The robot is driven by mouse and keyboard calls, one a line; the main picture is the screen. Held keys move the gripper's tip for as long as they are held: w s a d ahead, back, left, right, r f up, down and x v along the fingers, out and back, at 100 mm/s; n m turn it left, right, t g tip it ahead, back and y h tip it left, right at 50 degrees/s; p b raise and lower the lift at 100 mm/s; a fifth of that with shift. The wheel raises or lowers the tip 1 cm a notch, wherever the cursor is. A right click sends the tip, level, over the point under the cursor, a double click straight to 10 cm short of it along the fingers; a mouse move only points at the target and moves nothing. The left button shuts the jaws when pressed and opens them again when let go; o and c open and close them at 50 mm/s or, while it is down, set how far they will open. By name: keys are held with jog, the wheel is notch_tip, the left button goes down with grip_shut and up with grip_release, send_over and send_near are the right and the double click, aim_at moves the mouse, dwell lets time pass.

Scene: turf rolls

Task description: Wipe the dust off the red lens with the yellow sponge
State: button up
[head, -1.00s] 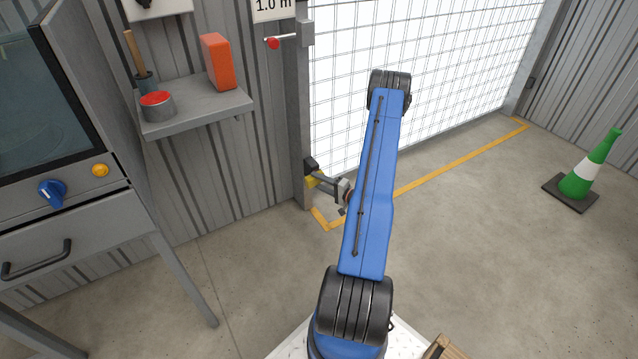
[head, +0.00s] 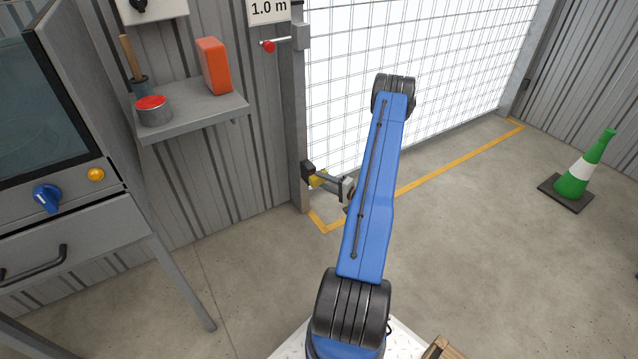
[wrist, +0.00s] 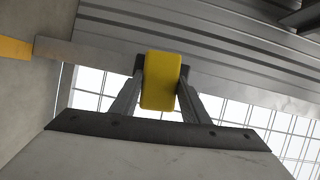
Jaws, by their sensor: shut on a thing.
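My gripper (head: 327,183) is shut on the yellow sponge (head: 318,179), low beside the gate post. In the wrist view the sponge (wrist: 160,80) sits between the two dark fingers and sticks out past their tips. A small black box (head: 307,171) is fixed to the post, just left of the sponge. I cannot tell whether the sponge touches this box. No red lens or dust can be made out in either view; if the lens is on the box, its face is hidden from me.
A grey shelf (head: 200,112) holds a red-topped tin (head: 153,111) and an orange block (head: 214,66). A red-tipped lever (head: 268,46) sits higher on the post (head: 298,120). A green cone (head: 585,170) stands far right. The floor between is clear.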

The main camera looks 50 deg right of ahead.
aim_at(313, 184)
jog(key=shift+w, duration=0.15)
jog(key=shift+w+a, duration=0.3)
jog(key=shift+a, duration=0.65)
jog(key=shift+w+a, duration=0.3)
jog(key=shift+a, duration=0.7)
jog(key=shift+s+a, duration=0.3)
jog(key=shift+s, duration=0.1)
jog(key=shift+s+a, duration=0.15)
jog(key=shift+s, duration=1.1)
jog(key=shift+s+a, duration=0.15)
jog(key=shift+s, duration=1.1)
jog(key=shift+s, duration=0.15)
